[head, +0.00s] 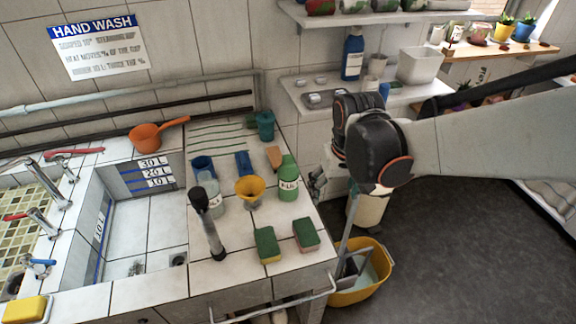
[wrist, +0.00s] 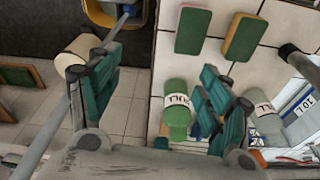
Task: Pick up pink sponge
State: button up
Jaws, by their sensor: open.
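The pink sponge (head: 306,235) lies on the tiled counter near its front right corner. It has a green top and a pinkish lower layer. It also shows in the wrist view (wrist: 192,30), at the top centre, beyond my fingers. My gripper (wrist: 160,95) is open and empty, its green-padded fingers spread wide. In the head view my gripper (head: 318,184) is at the counter's right edge, behind the sponge and apart from it, partly hidden by my wrist.
A green and yellow sponge (head: 267,245) lies just left of the pink one. A green bottle (head: 288,178), yellow funnel (head: 250,190) and black-handled tool (head: 207,225) stand on the counter. A yellow mop bucket (head: 370,285) is on the floor beside it.

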jog(key=n+g, duration=0.1)
jog(key=g, duration=0.1)
send_over(306, 231)
notch_tip(306, 231, down, 4)
jog(key=f+b, duration=0.1)
jog(key=f, duration=0.3)
jog(key=f+b, duration=0.1)
jog(key=f, duration=0.3)
jog(key=shift+w+d+f, duration=0.2)
jog(key=shift+f, duration=0.2)
jog(key=shift+s+a+f+b, duration=0.1)
jog(key=shift+f+b, duration=0.65)
jog(key=shift+f, duration=0.6)
jog(key=shift+s+a+f+b, duration=0.1)
jog(key=shift+f+b, duration=0.65)
jog(key=shift+f, duration=0.6)
jog(key=shift+r, duration=0.1)
jog(key=shift+c, duration=0.3)
jog(key=c, duration=0.8)
